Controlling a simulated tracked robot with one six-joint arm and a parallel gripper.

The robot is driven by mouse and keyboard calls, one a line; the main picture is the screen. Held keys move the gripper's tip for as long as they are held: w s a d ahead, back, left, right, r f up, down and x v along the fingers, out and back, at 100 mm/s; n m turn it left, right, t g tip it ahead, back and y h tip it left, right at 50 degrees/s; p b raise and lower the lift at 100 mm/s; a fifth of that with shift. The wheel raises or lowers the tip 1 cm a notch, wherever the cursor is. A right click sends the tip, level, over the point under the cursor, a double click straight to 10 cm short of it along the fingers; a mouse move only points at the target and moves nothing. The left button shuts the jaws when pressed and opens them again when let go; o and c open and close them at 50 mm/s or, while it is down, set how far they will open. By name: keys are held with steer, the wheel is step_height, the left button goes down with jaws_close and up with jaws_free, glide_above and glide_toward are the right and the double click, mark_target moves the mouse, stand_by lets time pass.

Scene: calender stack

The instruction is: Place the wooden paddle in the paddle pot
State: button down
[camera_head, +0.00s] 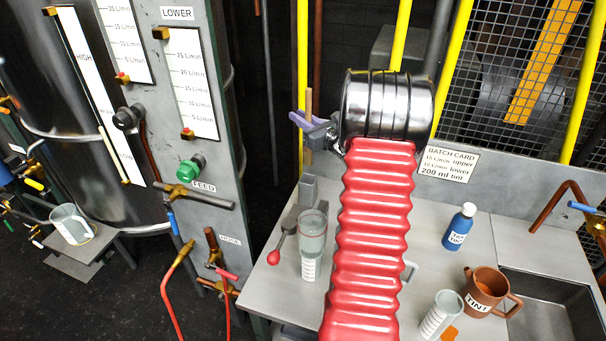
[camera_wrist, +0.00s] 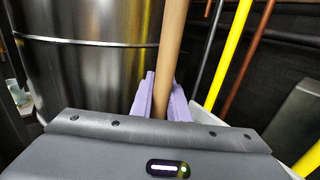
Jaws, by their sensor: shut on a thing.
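The wooden paddle (camera_wrist: 172,50) is a light brown shaft, close to upright in the wrist view. It also shows as a thin stick (camera_head: 309,103) in the head view. My gripper (camera_wrist: 160,100) has lilac fingers shut around the shaft, and in the head view the gripper (camera_head: 306,122) is in the air above the back left of the bench. The paddle's lower end is mostly hidden by the gripper. A small grey box-like holder (camera_head: 308,190) stands on the bench below the gripper; I cannot tell whether it is the paddle pot.
On the bench (camera_head: 272,290) are a clear measuring beaker (camera_head: 312,250), a red-ended spoon (camera_head: 275,255), a blue tint bottle (camera_head: 460,227), a brown TINT jug (camera_head: 485,290) and another measuring cup (camera_head: 440,315). A sink (camera_head: 545,305) is at right. A grey gauge panel (camera_head: 200,150) stands at left.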

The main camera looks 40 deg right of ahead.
step_height(320, 180, down, 12)
stand_by(0.4)
steer(key=shift+f, duration=0.15)
steer(key=shift+f, duration=1.95)
steer(key=c, duration=1.7)
jaws_free()
steer(key=s, duration=0.4)
steer(key=s+a, duration=0.1)
steer(key=s, duration=0.7)
steer(key=shift+a, duration=0.25)
steer(key=shift+r, duration=0.15)
